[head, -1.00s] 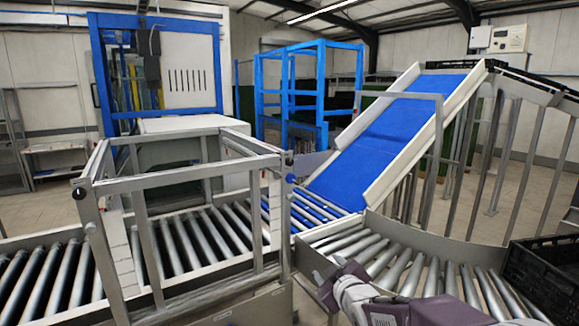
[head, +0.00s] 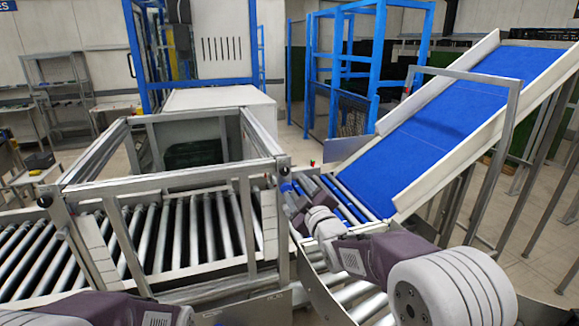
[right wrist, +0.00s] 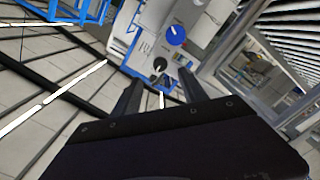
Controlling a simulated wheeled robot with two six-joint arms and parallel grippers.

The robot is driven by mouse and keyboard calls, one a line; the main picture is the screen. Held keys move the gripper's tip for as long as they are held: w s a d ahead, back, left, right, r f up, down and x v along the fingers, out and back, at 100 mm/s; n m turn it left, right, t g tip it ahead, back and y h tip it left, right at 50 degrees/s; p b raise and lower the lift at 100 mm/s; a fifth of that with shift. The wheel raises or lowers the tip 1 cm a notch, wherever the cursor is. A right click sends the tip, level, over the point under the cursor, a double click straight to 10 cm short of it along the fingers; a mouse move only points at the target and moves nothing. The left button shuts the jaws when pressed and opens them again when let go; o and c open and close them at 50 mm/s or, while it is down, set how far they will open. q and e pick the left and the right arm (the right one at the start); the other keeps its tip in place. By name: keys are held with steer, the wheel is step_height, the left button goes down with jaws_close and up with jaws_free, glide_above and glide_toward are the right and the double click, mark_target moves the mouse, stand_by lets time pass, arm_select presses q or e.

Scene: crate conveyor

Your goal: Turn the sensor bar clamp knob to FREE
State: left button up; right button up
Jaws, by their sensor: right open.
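A blue round knob (head: 286,187) with a pale pointer mark sits on the near right corner post of the metal frame, just below a black knob (head: 284,171). In the right wrist view the blue knob (right wrist: 176,35) and a black knob (right wrist: 160,65) show on a pale plate beyond the fingertips; any lettering is too small to read. My right gripper (head: 303,194) is beside that post, its fingers apart and empty. In the right wrist view the open gripper (right wrist: 160,88) points toward the knobs without touching them. My left gripper is out of view.
The metal frame (head: 150,184) stands over the roller conveyor (head: 185,235). A blue inclined belt (head: 430,130) with white side walls rises to the right, and a grey tubular rail (head: 495,160) stands near my right arm. A second black knob (head: 44,201) is on the left post.

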mark_target(285, 172)
steer(key=p+x, duration=0.1)
steer(key=x, duration=0.2)
steer(key=p+x, duration=0.2)
steer(key=x, duration=0.1)
steer(key=p+x, duration=0.2)
steer(key=shift+w+a+r, duration=0.1)
steer(key=shift+w+a, duration=0.2)
steer(key=shift+a, duration=0.1)
steer(key=shift+w+d, duration=0.15)
steer(key=shift+d, duration=0.15)
steer(key=shift+a, duration=0.1)
jaws_close()
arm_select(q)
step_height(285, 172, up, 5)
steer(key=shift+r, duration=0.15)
